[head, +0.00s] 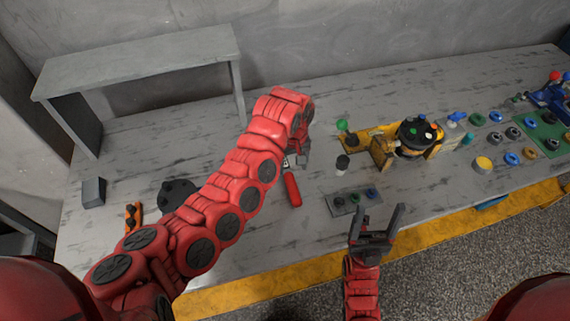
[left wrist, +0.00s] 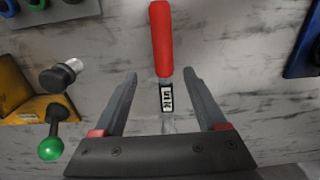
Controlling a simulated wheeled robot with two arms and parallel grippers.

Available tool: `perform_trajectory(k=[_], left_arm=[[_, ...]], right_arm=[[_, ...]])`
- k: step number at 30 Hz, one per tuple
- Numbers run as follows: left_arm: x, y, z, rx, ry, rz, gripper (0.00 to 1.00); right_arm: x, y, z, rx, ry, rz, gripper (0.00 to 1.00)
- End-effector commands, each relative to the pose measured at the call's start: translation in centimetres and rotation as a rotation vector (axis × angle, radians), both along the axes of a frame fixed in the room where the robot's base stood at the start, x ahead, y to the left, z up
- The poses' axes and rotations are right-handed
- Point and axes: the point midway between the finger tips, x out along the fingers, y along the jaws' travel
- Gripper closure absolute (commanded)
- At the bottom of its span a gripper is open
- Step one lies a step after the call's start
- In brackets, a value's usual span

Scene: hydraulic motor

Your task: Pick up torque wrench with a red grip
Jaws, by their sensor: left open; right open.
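The torque wrench with a red grip (head: 292,190) lies on the grey workbench in the head view, partly hidden by my left arm. In the left wrist view its red grip (left wrist: 161,38) points up the picture, and a small display marked with digits sits below it. My left gripper (head: 298,160) is over the wrench; in the left wrist view its two fingers (left wrist: 160,82) are apart, one on each side of the wrench's display part. The wrench's far end is hidden by the gripper. My right gripper (head: 378,215) is open and empty near the bench's front edge.
A yellow fixture (head: 382,152) with a black round motor part (head: 418,132) stands right of the wrench. A grey plate with knobs (head: 354,201) lies near the front edge. A black-and-clear cylinder (head: 342,163) and a green-knobbed part (head: 341,125) stand close by. A grey shelf (head: 140,62) stands back left.

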Motion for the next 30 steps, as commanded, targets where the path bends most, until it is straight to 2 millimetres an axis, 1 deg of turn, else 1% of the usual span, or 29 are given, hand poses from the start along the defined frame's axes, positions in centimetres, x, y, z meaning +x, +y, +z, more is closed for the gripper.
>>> perform_trajectory(k=[1, 5, 10, 14, 17, 18, 21, 24, 28, 29, 30], left_arm=[[-0.1, 0.0, -0.5, 0.0, 0.003, -0.001, 0.26], [-0.1, -0.1, -2.1, -0.001, 0.003, -0.003, 0.26], [0.0, 0.0, -2.8, -0.003, -0.001, -0.001, 0.26], [-0.2, 0.4, -3.8, -0.002, 0.002, 0.0, 0.26], [-0.4, 0.8, -5.2, 0.001, 0.004, -0.001, 0.26], [-0.2, 0.6, -6.1, 0.0, -0.001, -0.004, 0.26], [-0.3, 0.7, -7.4, 0.002, 0.001, -0.004, 0.26], [-0.2, 0.7, -7.8, -0.002, -0.003, -0.002, 0.26], [-0.2, 0.7, -7.7, -0.003, -0.003, -0.001, 0.26], [-0.2, 0.7, -7.7, -0.003, -0.003, -0.001, 0.3], [-0.2, 0.7, -7.7, -0.003, -0.003, -0.001, 0.37]], right_arm=[[0.0, 0.0, 0.7, 0.0, 0.0, 0.0, 0.28], [0.0, 0.0, 1.0, 0.0, 0.0, 0.0, 0.28], [0.0, 0.0, 1.4, 0.0, 0.0, 0.0, 0.28], [0.0, 0.0, 2.5, 0.0, 0.0, 0.0, 0.28], [0.0, 0.0, 3.3, 0.0, 0.0, 0.0, 0.28], [0.0, 0.0, 3.2, 0.0, 0.0, 0.0, 0.28], [0.0, 0.0, 3.3, 0.0, 0.0, 0.0, 0.28], [0.0, 0.0, 3.2, 0.0, 0.0, 0.0, 0.28], [0.0, 0.0, 3.2, 0.0, 0.0, 0.0, 0.28], [0.0, 0.0, 3.2, 0.0, 0.0, 0.0, 0.28], [0.0, 0.0, 3.2, 0.0, 0.0, 0.0, 0.28]])
